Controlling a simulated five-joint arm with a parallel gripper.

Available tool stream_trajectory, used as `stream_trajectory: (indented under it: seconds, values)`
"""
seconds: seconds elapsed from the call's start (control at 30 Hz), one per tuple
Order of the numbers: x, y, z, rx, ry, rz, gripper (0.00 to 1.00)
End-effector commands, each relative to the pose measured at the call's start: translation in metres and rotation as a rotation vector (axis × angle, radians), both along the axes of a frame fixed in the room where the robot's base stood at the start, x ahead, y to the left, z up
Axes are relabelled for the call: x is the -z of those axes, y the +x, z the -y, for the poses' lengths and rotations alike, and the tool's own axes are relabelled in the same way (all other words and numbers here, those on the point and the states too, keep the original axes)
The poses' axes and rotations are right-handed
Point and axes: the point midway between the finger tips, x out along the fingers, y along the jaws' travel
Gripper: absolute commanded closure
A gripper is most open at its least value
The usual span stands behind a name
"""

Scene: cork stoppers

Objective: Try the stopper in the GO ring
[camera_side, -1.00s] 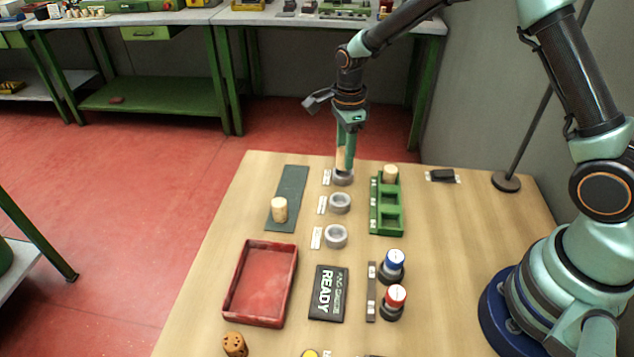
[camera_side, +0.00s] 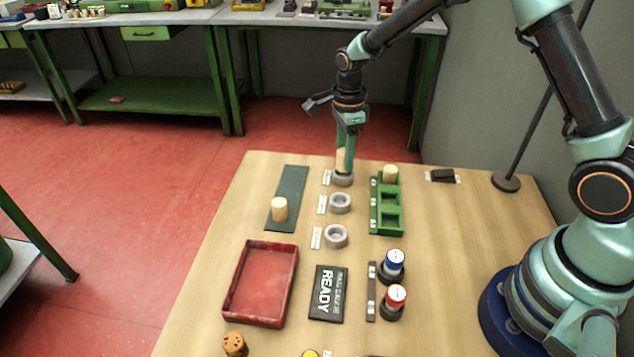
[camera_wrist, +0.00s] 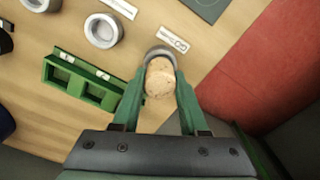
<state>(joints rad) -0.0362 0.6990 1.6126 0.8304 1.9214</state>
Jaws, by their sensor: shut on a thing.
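My gripper (camera_side: 346,163) is shut on a pale cork stopper (camera_wrist: 160,80), which also shows between the fingers in the side view (camera_side: 341,159). The stopper is at the farthest of the three grey rings (camera_side: 343,180), its lower end at the ring's opening. I cannot tell how far it sits inside. In the wrist view the ring (camera_wrist: 160,50) shows just past the stopper, partly hidden by it. A white label (camera_wrist: 173,39) lies beside this ring, its text too small to read.
Two more grey rings (camera_side: 340,203) (camera_side: 336,236) stand nearer. A green rack (camera_side: 388,222) holding one stopper (camera_side: 390,173) is to their right. Another stopper (camera_side: 280,209) stands on a dark mat (camera_side: 293,182). A red tray (camera_side: 234,312), a READY sign (camera_side: 328,293) and two knobs (camera_side: 394,262) (camera_side: 395,297) are nearer.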

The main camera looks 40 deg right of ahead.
Motion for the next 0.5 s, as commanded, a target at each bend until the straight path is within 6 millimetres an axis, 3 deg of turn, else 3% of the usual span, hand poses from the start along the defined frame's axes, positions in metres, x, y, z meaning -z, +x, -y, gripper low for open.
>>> stream_trajectory:
  seconds: [0.5]
  values:
    - [0.0048, 0.0001, 0.0, 0.0, 0.0, 0.0, 1.0]
